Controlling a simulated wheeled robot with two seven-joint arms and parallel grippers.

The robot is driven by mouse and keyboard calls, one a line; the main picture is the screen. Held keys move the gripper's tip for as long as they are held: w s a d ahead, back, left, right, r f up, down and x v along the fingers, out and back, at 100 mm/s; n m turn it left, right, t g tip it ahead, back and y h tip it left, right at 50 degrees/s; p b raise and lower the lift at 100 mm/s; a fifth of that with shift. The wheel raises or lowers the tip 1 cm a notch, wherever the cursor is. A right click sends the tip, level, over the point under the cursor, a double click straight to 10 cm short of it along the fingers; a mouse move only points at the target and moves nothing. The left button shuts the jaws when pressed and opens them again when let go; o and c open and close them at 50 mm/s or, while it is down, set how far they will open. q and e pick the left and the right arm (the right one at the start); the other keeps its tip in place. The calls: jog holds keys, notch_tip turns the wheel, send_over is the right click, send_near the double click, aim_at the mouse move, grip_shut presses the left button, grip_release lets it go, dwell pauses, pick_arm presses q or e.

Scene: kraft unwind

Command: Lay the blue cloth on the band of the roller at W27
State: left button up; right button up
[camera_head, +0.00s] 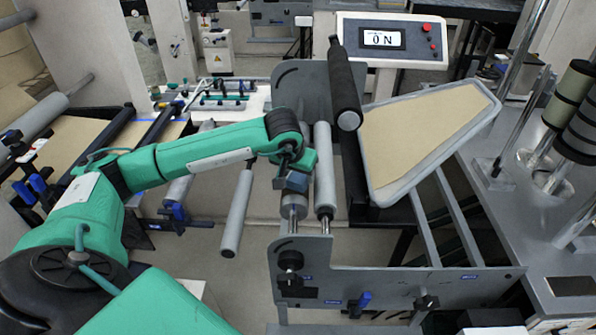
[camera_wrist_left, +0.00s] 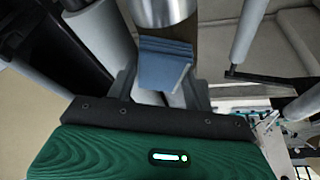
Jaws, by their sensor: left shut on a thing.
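The blue cloth (camera_head: 297,182) is a small folded pad held at the end of my left arm. It also shows in the left wrist view (camera_wrist_left: 164,66), between the dark fingers of my left gripper (camera_wrist_left: 163,86). The left gripper (camera_head: 291,179) is shut on it, over a short roller with bright metal (camera_head: 295,211) and a darker brownish band (camera_wrist_left: 183,48). The cloth overlaps the band in the wrist view; I cannot tell whether they touch. Part of the band is hidden by the cloth and gripper. No W27 label is readable. My right gripper is not in view.
A longer grey roller (camera_head: 324,178) runs close on the right, with a black roller (camera_head: 344,85) above it. Another grey roller (camera_head: 237,210) hangs on the left. A grey side plate (camera_head: 400,287) stands in front. A tan-faced panel (camera_head: 425,135) lies to the right.

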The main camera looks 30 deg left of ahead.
pick_arm(q)
jog(key=o, duration=1)
jog(key=shift+c, duration=0.2)
jog(key=b+v, duration=0.3)
jog(key=v, duration=0.9)
jog(key=shift+d, duration=0.1)
